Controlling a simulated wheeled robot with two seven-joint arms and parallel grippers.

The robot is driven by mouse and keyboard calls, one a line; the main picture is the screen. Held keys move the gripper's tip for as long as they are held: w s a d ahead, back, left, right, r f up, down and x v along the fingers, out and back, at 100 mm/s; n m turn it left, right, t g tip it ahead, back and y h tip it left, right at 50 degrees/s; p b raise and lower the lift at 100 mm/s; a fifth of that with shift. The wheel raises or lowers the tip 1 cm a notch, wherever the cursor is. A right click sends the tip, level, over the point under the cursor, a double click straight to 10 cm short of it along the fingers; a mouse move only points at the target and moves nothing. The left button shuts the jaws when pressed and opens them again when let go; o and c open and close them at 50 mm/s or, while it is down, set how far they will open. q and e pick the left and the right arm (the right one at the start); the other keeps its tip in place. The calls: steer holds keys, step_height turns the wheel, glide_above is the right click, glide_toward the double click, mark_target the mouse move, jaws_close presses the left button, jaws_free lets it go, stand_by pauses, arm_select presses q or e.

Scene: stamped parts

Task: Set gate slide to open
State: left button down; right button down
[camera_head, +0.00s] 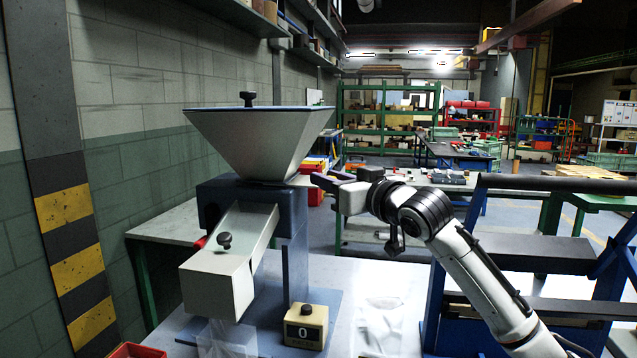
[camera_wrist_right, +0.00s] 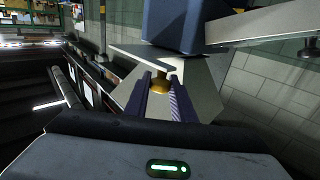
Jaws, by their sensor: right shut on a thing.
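The hopper (camera_head: 258,140) is a grey funnel on a blue machine body (camera_head: 293,225). The gate slide (camera_head: 299,181) shows as a pale flat plate at the hopper's neck, sticking out to the right. In the wrist view the plate (camera_wrist_right: 138,54) lies against the blue body, and a brass knob (camera_wrist_right: 159,83) stands out from it. My right gripper (camera_head: 322,181) reaches in from the right. Its dark fingers (camera_wrist_right: 163,100) are shut on the knob, one on each side. The inner part of the slide is hidden. My left gripper is not in view.
A yellow counter block (camera_head: 306,326) reading 0 sits on the table (camera_head: 345,300). Clear bags lie nearby. A blue frame (camera_head: 560,250) stands at the right, near my right arm.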

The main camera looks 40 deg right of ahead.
steer(key=shift+d+f, duration=0.15)
steer(key=c, duration=1.8)
jaws_free()
steer(key=shift+o, duration=1.3)
steer(key=shift+s+d, duration=0.1)
steer(key=shift+s, duration=0.15)
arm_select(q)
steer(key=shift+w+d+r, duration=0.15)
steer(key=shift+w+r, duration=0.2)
arm_select(e)
steer(key=shift+w, duration=0.1)
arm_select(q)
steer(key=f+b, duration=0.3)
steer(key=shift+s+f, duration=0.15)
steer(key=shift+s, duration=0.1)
arm_select(e)
steer(key=s+a, duration=0.2)
steer(key=s, duration=0.8)
